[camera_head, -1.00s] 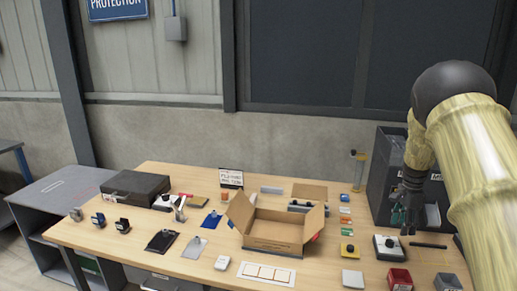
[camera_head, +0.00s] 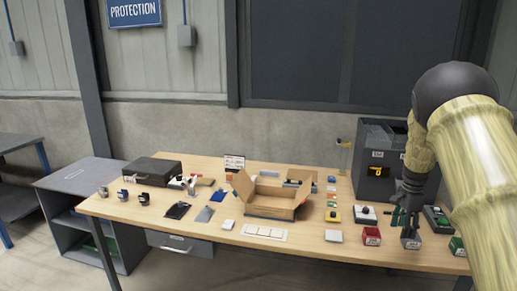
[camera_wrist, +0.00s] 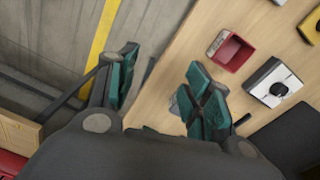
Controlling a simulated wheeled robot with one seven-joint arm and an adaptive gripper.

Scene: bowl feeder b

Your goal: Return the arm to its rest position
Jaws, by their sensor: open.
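My gripper (camera_head: 402,217) hangs from my arm at the right end of the wooden table, over the row of small boxes. In the wrist view its two teal-padded fingers (camera_wrist: 160,88) are spread apart with nothing between them. Below them show the floor, the table's edge and a grey item (camera_wrist: 174,103) partly hidden by a finger. My arm is bent at the elbow, with the forearm pointing down.
The wooden table (camera_head: 130,207) holds an open cardboard box (camera_head: 270,212), a red bin (camera_head: 371,236), a white box with a black knob (camera_head: 365,215) and a dark case (camera_head: 152,171). A dark cabinet (camera_head: 368,185) stands behind my gripper. A grey shelf unit (camera_head: 80,180) is at left.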

